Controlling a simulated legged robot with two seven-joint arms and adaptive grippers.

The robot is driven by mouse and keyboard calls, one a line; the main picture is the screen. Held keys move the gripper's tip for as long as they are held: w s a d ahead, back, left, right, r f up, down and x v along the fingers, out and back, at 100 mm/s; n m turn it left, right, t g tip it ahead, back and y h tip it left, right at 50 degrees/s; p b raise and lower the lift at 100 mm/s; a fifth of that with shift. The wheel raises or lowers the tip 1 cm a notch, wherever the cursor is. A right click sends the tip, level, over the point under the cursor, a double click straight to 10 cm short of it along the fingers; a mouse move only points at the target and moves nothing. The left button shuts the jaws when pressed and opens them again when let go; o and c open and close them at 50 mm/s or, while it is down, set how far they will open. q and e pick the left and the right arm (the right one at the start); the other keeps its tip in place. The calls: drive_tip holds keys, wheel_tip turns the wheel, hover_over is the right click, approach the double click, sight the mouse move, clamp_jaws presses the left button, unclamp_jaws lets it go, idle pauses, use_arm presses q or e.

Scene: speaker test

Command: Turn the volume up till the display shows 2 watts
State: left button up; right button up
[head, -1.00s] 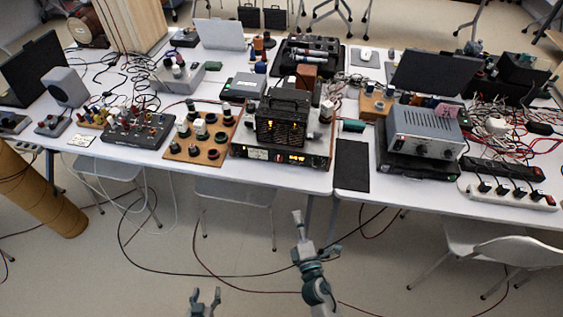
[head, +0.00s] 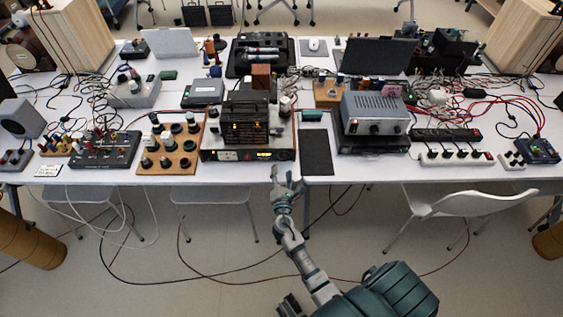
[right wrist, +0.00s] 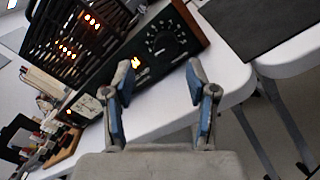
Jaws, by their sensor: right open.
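The black amplifier unit (head: 225,155) sits at the table's front edge, under a dark caged device. Its small orange display (head: 263,155) is lit but too small to read; it also shows in the right wrist view (right wrist: 135,63). The round volume dial (right wrist: 160,43) with white marks is right of the display in the right wrist view. My right gripper (head: 287,174) is open and empty, just in front of the table edge below the amplifier's right end. In the right wrist view its fingers (right wrist: 160,68) point toward the panel, apart from the dial. A dark gripper part (head: 290,306), probably my left, shows at the bottom edge.
The caged device (head: 252,122) with glowing orange lights stands on the amplifier. A black mat (head: 316,152) lies to the right, then a grey instrument (head: 375,112). A wooden board with knobs (head: 170,160) stands left. Chairs and floor cables lie below the table.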

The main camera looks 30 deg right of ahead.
sight(284, 159)
drive_tip(key=w+d, duration=0.4)
drive_tip(key=shift+w+d+f, duration=0.2)
drive_tip(key=shift+d+f, duration=0.05)
drive_tip(key=shift+f, duration=0.1)
drive_tip(key=shift+a+r, duration=0.25)
drive_tip(key=shift+a, duration=0.5)
drive_tip(key=c, duration=0.8)
clamp_jaws()
drive_tip(key=shift+d+r, duration=0.1)
drive_tip(key=shift+d, duration=0.35)
